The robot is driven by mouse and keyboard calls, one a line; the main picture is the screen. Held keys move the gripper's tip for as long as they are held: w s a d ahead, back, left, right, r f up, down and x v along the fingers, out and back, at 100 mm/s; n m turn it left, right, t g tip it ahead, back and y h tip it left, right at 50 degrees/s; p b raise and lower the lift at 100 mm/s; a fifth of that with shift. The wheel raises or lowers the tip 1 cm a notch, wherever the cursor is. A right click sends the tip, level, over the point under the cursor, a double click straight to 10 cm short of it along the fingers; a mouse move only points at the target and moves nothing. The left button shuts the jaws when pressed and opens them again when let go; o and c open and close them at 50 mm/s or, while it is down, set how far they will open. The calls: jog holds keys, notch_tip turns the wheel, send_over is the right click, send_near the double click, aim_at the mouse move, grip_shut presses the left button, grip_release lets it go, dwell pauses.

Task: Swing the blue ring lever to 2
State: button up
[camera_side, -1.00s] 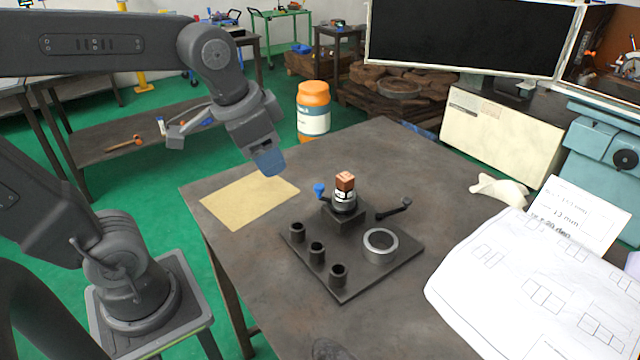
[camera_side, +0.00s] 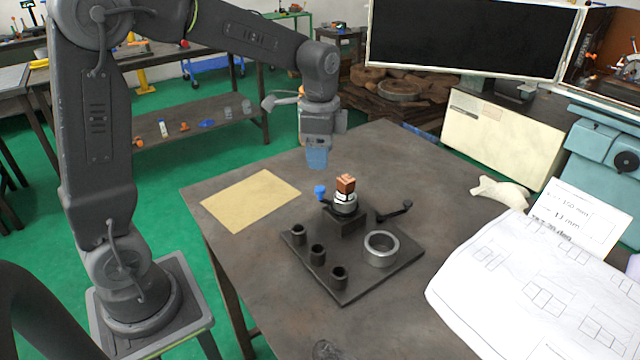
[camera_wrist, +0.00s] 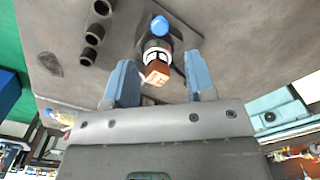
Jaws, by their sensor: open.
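The chuck (camera_side: 345,204) stands on a dark block on the base plate, with a copper-coloured square piece (camera_side: 346,182) upright in its top. The blue ring lever (camera_side: 320,192) sticks out from the chuck's left side, its blue knob raised. In the wrist view the blue knob (camera_wrist: 159,26) lies beyond the chuck. White bands with dark marks circle the chuck; I cannot read a number. My gripper (camera_side: 317,158) points down, above and behind the chuck, apart from it. In the wrist view its two blue fingers (camera_wrist: 160,88) are spread, with the copper-coloured piece (camera_wrist: 157,73) between them in the picture.
The base plate (camera_side: 345,287) also carries several dark sockets (camera_side: 317,253), a metal ring cup (camera_side: 381,248) and a black-knobbed handle (camera_side: 395,211) right of the chuck. A tan sheet (camera_side: 250,200) lies left; papers (camera_side: 540,270) lie right. The table behind the chuck is clear.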

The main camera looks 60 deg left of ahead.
aim_at(320, 188)
notch_tip(320, 188, down, 8)
jog(key=shift+f, duration=0.1)
dwell(0.4)
jog(key=c, duration=0.9)
grip_shut()
